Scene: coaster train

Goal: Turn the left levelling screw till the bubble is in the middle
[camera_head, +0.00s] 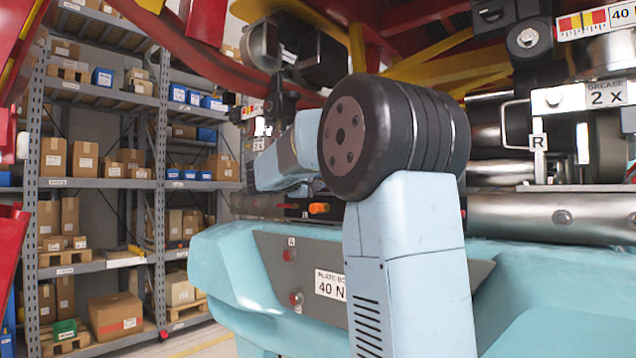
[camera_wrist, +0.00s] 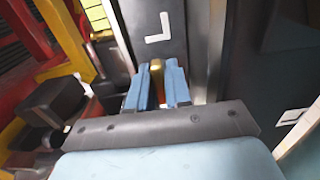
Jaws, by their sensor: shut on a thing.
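In the wrist view, the two blue fingers of my gripper (camera_wrist: 158,88) are closed around a brass-coloured screw (camera_wrist: 157,72). It stands just below a white letter L on a dark plate (camera_wrist: 160,28), so it appears to be the left levelling screw. Only a small part of it shows between the fingers. In the head view, my own arm fills the middle and hides the screw; I cannot make out the fingertips there. A white tag with the letter R (camera_head: 538,142) hangs at the right side. I cannot make out the bubble in either view.
A light-blue coaster train body (camera_head: 225,270) spans the lower part of the head view. A steel tube (camera_head: 560,218) and red and yellow beams (camera_head: 440,70) lie close around my arm. Grey shelves (camera_head: 100,182) with boxes stand at the left, with some free floor before them.

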